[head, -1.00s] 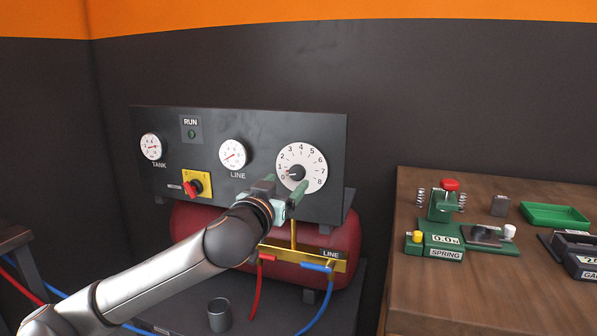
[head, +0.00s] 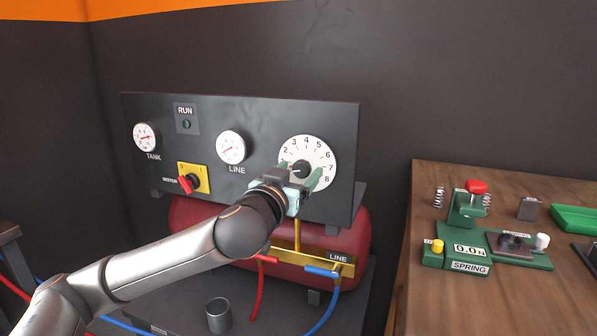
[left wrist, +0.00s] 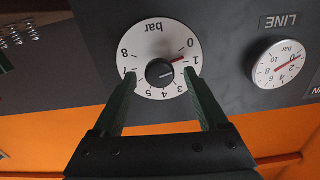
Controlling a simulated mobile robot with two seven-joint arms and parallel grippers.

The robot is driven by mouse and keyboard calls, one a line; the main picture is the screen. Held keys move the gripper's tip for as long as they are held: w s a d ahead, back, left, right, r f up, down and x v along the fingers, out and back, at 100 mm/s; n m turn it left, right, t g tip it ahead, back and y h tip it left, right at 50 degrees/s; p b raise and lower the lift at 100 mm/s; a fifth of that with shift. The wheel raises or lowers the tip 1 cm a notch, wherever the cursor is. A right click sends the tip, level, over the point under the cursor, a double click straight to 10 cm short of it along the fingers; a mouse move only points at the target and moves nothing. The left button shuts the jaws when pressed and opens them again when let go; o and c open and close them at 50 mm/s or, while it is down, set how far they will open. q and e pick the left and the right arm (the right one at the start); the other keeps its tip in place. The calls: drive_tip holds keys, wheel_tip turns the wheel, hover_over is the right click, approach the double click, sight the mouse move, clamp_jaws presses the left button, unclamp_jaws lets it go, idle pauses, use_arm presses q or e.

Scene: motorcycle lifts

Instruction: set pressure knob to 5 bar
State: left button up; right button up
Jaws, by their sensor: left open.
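The pressure knob (head: 301,168) is a dark round knob in the middle of a white dial (head: 316,150) marked 0 to 8 bar. In the left wrist view the dial is upside down, and the knob (left wrist: 160,73) shows whole. A red pointer there (left wrist: 177,60) lies between 0 and 1. My left gripper (head: 299,175) is open in front of the dial. In the left wrist view its green fingers (left wrist: 158,75) stand on either side of the knob, apart from it. My right gripper is not in view.
The black panel also bears the TANK gauge (head: 146,137), the LINE gauge (head: 232,147) and a red switch (head: 188,184) on yellow. Below are a red tank (head: 190,215), brass line block and hoses. A wooden bench (head: 440,177) with a green spring tester stands right.

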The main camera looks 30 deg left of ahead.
use_arm(q)
drive_tip(key=shift+c, duration=0.2)
clamp_jaws()
idle(0.3)
